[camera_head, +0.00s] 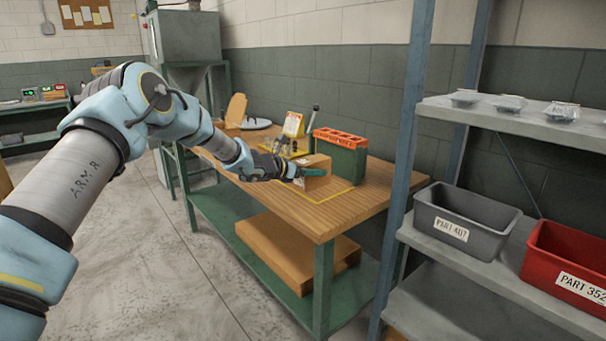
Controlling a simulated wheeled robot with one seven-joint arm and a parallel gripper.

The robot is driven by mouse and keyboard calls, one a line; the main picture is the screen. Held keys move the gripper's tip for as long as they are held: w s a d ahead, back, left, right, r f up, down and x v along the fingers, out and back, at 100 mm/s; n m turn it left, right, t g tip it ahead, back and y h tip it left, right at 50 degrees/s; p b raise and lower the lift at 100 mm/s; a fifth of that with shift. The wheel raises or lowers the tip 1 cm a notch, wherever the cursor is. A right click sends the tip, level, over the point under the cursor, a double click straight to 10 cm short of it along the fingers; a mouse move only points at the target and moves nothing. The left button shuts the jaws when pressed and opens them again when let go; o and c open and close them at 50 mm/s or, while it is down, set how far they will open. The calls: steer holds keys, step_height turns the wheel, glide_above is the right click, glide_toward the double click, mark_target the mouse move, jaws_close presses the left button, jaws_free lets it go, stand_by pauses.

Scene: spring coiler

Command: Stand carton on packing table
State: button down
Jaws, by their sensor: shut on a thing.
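The carton (315,184) is a small brown box at the table's right half. It stands on or just above the packing table (330,220), inside or beside a yellow outline marked on the wooden top; I cannot tell if its base touches. My gripper (315,172) reaches in from the left and is shut on the carton, with a teal finger across its near side. The finger and wrist hide part of the carton.
A green bin with an orange top (341,152) stands close behind the carton. A blue-post rack with a grey bin (466,220) and red bin (568,265) stands right.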

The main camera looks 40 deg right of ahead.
mark_target(311, 184)
steer(key=shift+f+p, duration=0.85)
steer(key=shift+f, duration=1.65)
jaws_free()
steer(key=shift+f, duration=0.15)
steer(key=b+v, duration=0.4)
steer(key=v, duration=0.8)
